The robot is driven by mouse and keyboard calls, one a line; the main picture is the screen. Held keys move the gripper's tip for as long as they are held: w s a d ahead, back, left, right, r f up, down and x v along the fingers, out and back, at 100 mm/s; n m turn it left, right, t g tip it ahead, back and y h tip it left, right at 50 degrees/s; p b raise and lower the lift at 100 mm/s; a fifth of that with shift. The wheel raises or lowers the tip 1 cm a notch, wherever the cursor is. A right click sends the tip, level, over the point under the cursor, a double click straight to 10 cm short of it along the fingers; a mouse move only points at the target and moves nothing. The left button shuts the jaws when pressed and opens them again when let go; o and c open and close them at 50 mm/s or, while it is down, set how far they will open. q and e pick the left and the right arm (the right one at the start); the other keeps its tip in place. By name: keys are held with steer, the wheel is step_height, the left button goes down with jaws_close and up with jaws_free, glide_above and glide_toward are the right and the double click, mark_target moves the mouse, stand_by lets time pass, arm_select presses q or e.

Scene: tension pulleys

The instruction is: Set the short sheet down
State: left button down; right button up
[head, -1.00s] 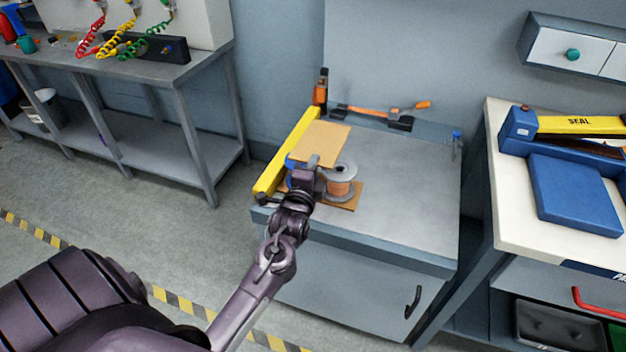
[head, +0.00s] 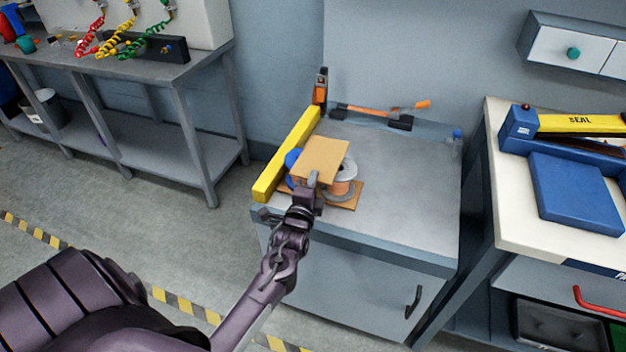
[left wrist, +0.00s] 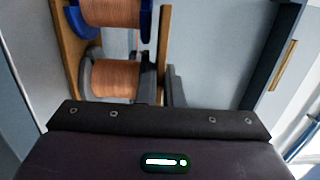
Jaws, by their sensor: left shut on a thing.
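The short sheet is a tan rectangular board (head: 322,155) in the head view, above the near left part of the grey bench. My left gripper (head: 313,180) is shut on its near edge. In the left wrist view the sheet (left wrist: 164,45) shows as a thin tan strip, nearly edge-on. A grey-flanged spool of copper wire (head: 344,186) stands on a tan base sheet (head: 352,204), partly hidden by the sheet and gripper. A blue-flanged spool (head: 291,159) shows to the left. Both spools also show in the left wrist view. Whether the held sheet touches them I cannot tell. My right gripper is out of view.
A yellow bar (head: 286,155) runs along the bench's (head: 410,180) left edge. An orange-handled tool (head: 375,112) lies at the back beside an orange and black upright device (head: 320,88). The bench's right part is clear. A blue sealer (head: 575,190) stands on the right table.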

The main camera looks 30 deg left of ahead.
arm_select(q)
steer(key=shift+f, duration=0.25)
steer(key=c, duration=1.6)
jaws_free()
